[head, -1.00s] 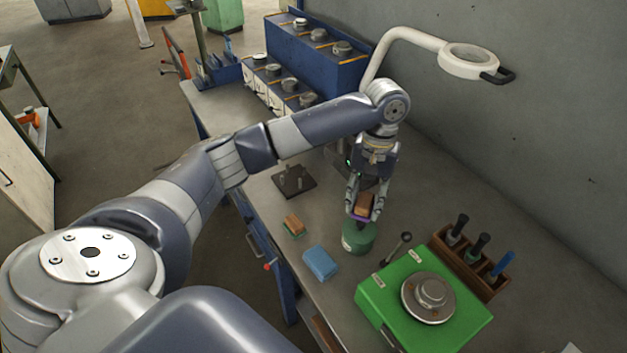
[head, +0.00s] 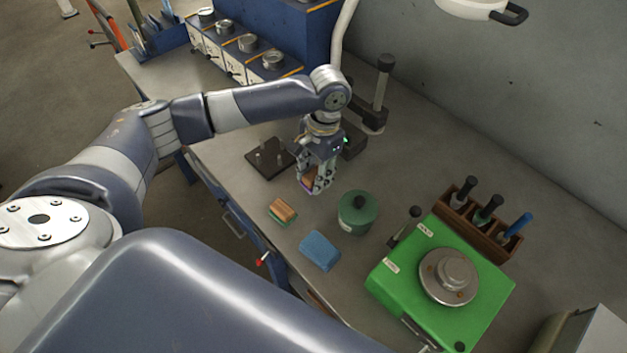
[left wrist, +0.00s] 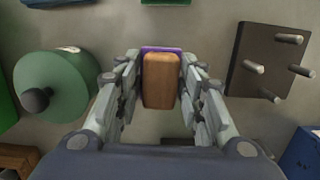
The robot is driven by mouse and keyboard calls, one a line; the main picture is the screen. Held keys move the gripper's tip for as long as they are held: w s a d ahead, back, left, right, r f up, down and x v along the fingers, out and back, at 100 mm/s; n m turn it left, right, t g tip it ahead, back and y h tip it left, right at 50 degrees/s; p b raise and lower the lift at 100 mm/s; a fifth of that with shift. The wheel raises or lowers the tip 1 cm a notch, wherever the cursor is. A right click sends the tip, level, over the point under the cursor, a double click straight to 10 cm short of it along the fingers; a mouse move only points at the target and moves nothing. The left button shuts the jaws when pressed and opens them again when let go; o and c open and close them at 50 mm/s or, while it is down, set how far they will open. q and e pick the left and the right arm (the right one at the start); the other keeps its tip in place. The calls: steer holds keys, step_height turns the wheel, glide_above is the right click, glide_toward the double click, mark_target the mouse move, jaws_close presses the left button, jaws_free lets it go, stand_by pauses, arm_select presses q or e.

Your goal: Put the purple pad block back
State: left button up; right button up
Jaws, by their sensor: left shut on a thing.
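The purple pad block (left wrist: 162,80), a wooden block with a purple pad at its far end, is between the fingers of my left gripper (left wrist: 160,62) in the left wrist view. In the head view my left gripper (head: 314,184) is shut on the block (head: 307,180), mostly hidden by the fingers. It hangs over the bench between the dark peg plate (head: 268,158) and the round green pot (head: 358,213). Whether the block touches the bench I cannot tell. My right gripper is not in view.
A wooden block with a green pad (head: 283,211) and a blue block (head: 320,250) lie near the bench's front edge. A green box with a round metal disc (head: 440,290) and a wooden tool rack (head: 495,230) stand right. A dark stand (head: 380,95) is behind the gripper.

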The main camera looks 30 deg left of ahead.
arm_select(q)
step_height(320, 180, down, 3)
steer(key=shift+a+f+p, duration=0.1)
steer(key=shift+f+p, duration=0.05)
steer(key=shift+p, duration=0.15)
steer(key=shift+f, duration=0.45)
steer(key=o, duration=1)
steer(key=shift+w+r, duration=0.15)
steer(key=shift+r, duration=0.2)
steer(key=r+b, duration=0.1)
steer(key=r, duration=0.2)
steer(key=w+r, duration=0.1)
steer(key=r, duration=0.3)
steer(key=r+b, duration=0.1)
steer(key=r, duration=0.2)
steer(key=shift+w+d+r+b, duration=0.15)
steer(key=shift+d+r+b, duration=0.05)
steer(key=shift+d+b, duration=0.15)
steer(key=shift+r, duration=0.45)
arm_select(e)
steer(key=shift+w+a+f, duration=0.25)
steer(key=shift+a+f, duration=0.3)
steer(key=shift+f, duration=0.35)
